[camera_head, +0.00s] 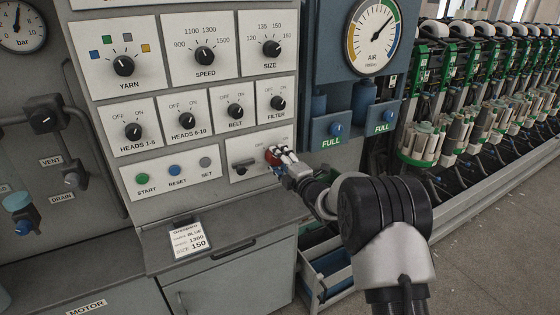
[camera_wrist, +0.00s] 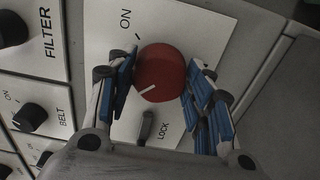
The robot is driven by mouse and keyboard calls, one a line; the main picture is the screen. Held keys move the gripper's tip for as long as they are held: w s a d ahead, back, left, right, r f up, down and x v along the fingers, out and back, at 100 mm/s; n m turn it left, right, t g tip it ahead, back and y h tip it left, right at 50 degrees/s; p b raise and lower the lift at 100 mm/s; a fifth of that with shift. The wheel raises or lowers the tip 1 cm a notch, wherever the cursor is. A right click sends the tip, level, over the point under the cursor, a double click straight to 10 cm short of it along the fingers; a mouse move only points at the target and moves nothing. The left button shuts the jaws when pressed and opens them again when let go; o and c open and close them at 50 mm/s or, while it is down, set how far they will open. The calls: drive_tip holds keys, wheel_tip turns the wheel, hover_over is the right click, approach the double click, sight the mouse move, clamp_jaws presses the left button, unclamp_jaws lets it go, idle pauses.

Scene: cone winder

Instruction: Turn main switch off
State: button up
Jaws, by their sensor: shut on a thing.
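The main switch is a round red knob on a white plate (camera_head: 240,170), low on the right of the grey panel. The knob (camera_wrist: 163,68) shows plainly in the wrist view. Its white pointer line points to the lower left there, away from the tick beside the ON label (camera_wrist: 126,18). No OFF label shows in the wrist view; my left finger covers part of the plate. My gripper (camera_head: 277,155) is shut on the knob, with one blue-padded finger on each side of it. In the head view the gripper hides most of the knob.
A small lever marked LOCK (camera_wrist: 146,125) sits close beside the knob. The FILTER knob (camera_head: 277,102) and BELT knob (camera_head: 235,111) are just above. A ledge with a card (camera_head: 188,238) juts out below.

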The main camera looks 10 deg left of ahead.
drive_tip(key=shift+f, duration=0.1)
idle(0.3)
drive_tip(key=o, duration=1.1)
drive_tip(key=v, duration=1.2)
